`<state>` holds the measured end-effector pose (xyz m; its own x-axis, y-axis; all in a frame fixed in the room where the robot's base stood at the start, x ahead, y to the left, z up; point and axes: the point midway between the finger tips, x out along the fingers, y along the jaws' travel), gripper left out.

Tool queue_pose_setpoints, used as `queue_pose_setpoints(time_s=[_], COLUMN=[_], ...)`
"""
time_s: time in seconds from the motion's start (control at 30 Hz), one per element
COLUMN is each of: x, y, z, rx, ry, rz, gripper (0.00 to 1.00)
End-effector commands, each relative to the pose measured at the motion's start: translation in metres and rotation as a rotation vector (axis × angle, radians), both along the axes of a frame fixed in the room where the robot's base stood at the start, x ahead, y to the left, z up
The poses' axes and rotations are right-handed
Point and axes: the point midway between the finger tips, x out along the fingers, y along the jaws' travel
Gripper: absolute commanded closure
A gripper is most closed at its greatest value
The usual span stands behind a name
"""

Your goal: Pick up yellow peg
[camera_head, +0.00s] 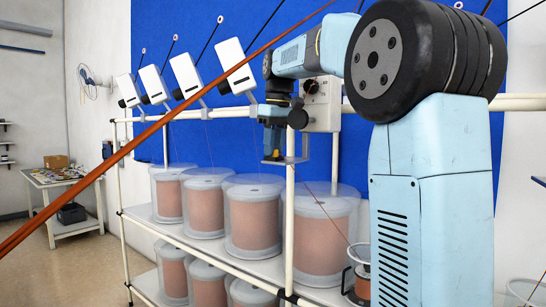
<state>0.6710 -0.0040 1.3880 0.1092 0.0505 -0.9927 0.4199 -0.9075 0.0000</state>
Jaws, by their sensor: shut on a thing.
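My gripper (273,150) hangs from my light-blue arm, pointing down in front of the blue wall panel, at the middle of the picture. It is shut on the yellow peg (273,156), a small yellow piece showing between the dark fingers. The fingers hide part of the peg. A small grey bracket (296,160) on the white rack is right beside and around the peg's lower end. I cannot tell whether the peg touches it.
A white pipe rack (289,225) holds several clear drums with copper-coloured spools (254,218). Several white feeder units (235,66) line the top rail, with thin wires running down. A brown diagonal rod (150,130) crosses the foreground. A side table (66,183) stands far left.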

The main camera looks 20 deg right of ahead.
Motion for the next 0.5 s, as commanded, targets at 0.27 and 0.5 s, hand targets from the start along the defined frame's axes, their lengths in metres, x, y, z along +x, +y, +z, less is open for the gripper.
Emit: queue_pose_setpoints(time_s=[0.27, 0.5], x=[0.0001, 0.0001], y=[-0.0004, -0.0007], z=[0.0001, 0.0011], rx=[0.0, 0.0], ry=[0.0, 0.0], rz=[-0.001, -0.001], gripper=[1.0, 1.0])
